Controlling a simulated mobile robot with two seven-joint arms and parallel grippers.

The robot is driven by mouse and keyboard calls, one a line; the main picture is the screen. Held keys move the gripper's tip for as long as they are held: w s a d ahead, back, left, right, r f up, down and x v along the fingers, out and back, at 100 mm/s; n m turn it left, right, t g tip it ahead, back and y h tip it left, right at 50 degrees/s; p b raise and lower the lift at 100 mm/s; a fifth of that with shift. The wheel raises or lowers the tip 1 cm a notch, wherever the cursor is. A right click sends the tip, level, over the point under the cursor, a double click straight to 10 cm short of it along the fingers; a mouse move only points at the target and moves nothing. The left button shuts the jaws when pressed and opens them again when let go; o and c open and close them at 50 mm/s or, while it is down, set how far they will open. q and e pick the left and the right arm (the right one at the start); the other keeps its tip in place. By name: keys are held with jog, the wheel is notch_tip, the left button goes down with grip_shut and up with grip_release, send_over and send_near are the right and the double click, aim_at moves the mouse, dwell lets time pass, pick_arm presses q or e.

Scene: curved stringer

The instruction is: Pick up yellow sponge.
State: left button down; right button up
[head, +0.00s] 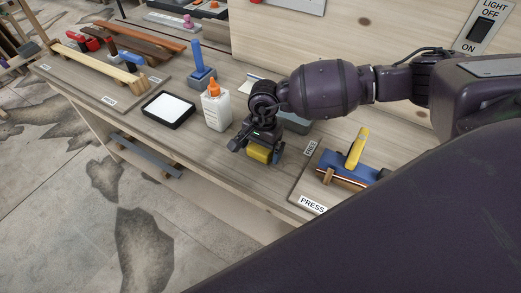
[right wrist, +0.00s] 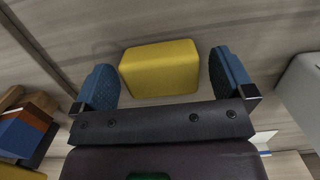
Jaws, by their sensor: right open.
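The yellow sponge (head: 258,154) lies on the wooden workbench (head: 190,148) near its front edge. In the right wrist view the sponge (right wrist: 160,69) is a yellow block with rounded edges, seen between the two blue finger pads. My right gripper (head: 258,150) is right over the sponge, open. In the right wrist view its fingers (right wrist: 163,78) stand on either side of the sponge, with a small gap on each side. My left gripper is not in view.
A white glue bottle (head: 217,108) with an orange cap stands just left of my right gripper. A black-framed white pad (head: 168,109) and a blue-handled stamp (head: 200,68) are farther left. A press board with a yellow handle (head: 357,148) is at the right.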

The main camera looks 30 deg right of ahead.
aim_at(260, 147)
jog(key=shift+f, duration=0.1)
jog(key=shift+c, duration=0.5)
jog(key=c, duration=0.9)
jog(key=shift+o, duration=0.2)
notch_tip(260, 147, up, 20)
jog(key=o, duration=0.3)
jog(key=shift+c, duration=1.1)
